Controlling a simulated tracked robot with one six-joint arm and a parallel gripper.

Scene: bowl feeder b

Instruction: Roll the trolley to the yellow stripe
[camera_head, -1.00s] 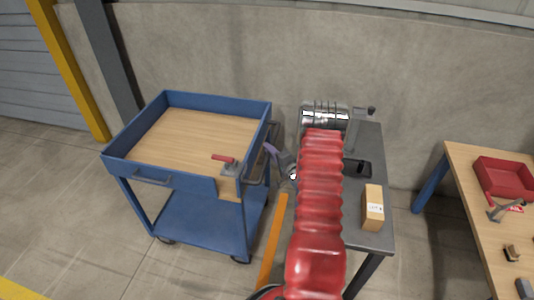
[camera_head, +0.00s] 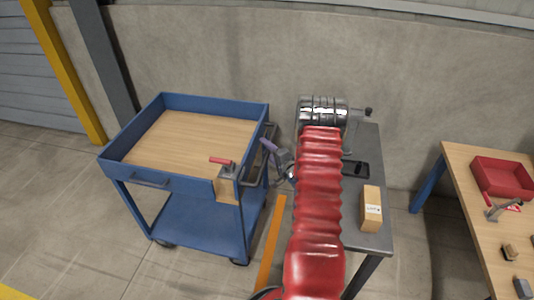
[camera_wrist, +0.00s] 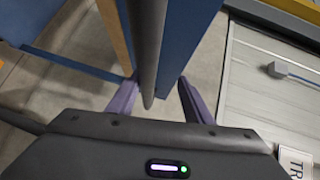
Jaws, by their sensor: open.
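The blue trolley (camera_head: 180,185) has a wood-lined top tray and a lower shelf and stands on the floor at the left. A red-handled lever (camera_head: 224,164) sits on its near right corner. A dark bar handle (camera_head: 250,172) runs along its right side. My gripper (camera_head: 269,147) is at this handle; in the wrist view my gripper (camera_wrist: 158,82) is open, with the dark bar (camera_wrist: 147,45) between its two purple fingers. Contact cannot be told. A yellow stripe (camera_head: 12,292) shows on the floor at the bottom left corner, apart from the trolley.
A grey table (camera_head: 350,222) stands right of the trolley, bearing a cardboard box (camera_head: 371,210) and a shiny metal drum (camera_head: 322,108). An orange floor stripe (camera_head: 270,245) lies between. A wooden bench (camera_head: 465,195) with a red bin (camera_head: 502,178) is farther right. Floor left of the trolley is clear.

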